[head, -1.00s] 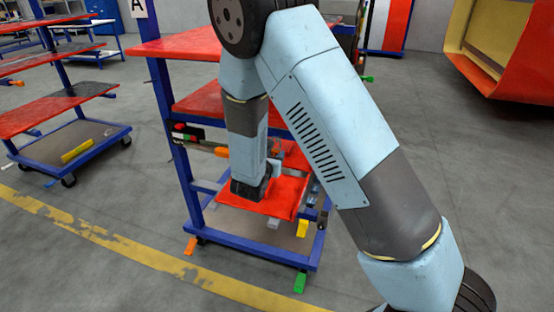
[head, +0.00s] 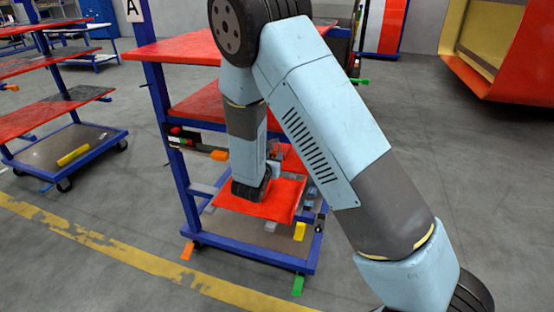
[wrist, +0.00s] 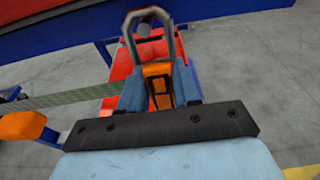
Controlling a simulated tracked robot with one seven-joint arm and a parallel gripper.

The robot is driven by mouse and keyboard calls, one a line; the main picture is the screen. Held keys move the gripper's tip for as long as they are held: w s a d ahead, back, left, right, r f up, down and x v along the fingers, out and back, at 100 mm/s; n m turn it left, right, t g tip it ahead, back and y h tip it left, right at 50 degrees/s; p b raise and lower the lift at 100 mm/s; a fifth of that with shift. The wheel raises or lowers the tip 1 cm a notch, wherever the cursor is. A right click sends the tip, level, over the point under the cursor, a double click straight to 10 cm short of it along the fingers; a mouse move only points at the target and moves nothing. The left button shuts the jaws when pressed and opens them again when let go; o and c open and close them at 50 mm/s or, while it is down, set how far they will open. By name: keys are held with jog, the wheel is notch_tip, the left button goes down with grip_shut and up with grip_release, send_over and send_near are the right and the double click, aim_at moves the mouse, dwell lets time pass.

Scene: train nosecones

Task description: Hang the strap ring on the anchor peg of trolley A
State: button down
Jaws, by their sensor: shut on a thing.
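The strap ring (wrist: 128,38) is a grey metal loop on an orange fitting, in the wrist view. My gripper (wrist: 160,88) is shut on the orange fitting, and the loop stands out beyond the fingers. A grey round peg end (wrist: 144,30) shows within the loop's outline near its top; I cannot tell whether it passes through the loop. A green-grey strap (wrist: 75,97) runs left from the fitting. Trolley A (head: 173,130) has a blue frame, red shelves and an "A" sign. In the head view my arm hides the ring and peg.
An orange piece (wrist: 22,125) lies at the strap's left side. A red shelf (head: 270,205) is close below my wrist. Another trolley (head: 65,160) stands at the left. Grey floor is open to the right of trolley A.

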jog(key=c, duration=0.7)
grip_release()
jog(key=shift+s, duration=0.1)
